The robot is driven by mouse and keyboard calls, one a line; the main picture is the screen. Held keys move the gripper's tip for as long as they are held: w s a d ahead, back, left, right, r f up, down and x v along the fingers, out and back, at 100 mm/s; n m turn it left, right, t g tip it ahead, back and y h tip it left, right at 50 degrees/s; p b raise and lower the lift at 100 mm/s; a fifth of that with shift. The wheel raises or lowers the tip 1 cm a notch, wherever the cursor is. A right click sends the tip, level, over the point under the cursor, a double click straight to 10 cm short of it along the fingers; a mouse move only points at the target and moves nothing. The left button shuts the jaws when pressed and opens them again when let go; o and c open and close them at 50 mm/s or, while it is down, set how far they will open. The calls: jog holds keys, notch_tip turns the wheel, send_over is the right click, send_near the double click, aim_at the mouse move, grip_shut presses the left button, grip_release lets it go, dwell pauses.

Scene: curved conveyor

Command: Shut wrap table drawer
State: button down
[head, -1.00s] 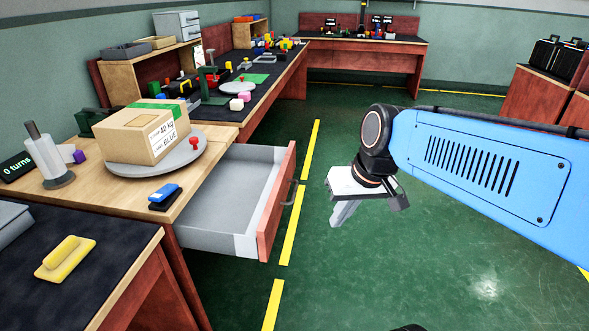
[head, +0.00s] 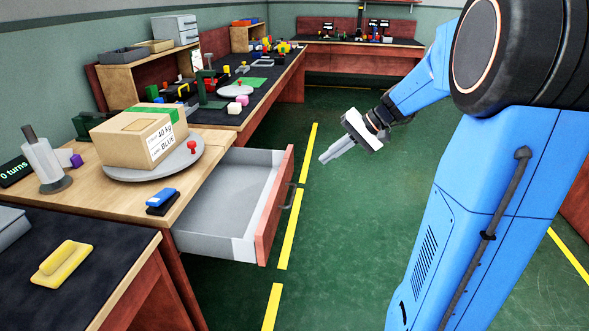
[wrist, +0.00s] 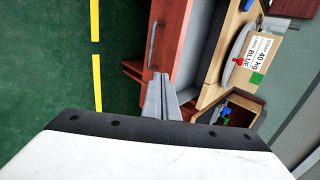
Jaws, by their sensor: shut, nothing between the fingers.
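The wrap table drawer (head: 225,205) is pulled well out from under the wooden wrap table (head: 105,190). It is grey inside and looks empty, with a red-brown front (head: 275,212) and a grey handle (head: 288,195). My gripper (head: 324,159) is shut and empty, in the air to the right of the drawer front and apart from it, pointing left towards the table side. In the wrist view the shut fingers (wrist: 160,98) overlap the drawer front (wrist: 168,40) in the picture, with the handle (wrist: 153,45) beyond them.
A cardboard box (head: 140,137) sits on a grey turntable (head: 150,168) on the table. A blue-and-black tool (head: 162,200) lies near the table edge. A dark bench with a yellow tool (head: 62,264) stands at front left. The green floor (head: 330,240) right of the drawer is clear.

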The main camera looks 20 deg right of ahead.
jog(key=w+d, duration=0.1)
send_near(284, 175)
notch_tip(284, 175, down, 5)
jog(key=w+a, duration=0.1)
jog(key=shift+w+a+r, duration=0.2)
jog(key=shift+w+a, duration=0.6)
jog(key=shift+a, duration=0.1)
jog(key=shift+a, duration=0.1)
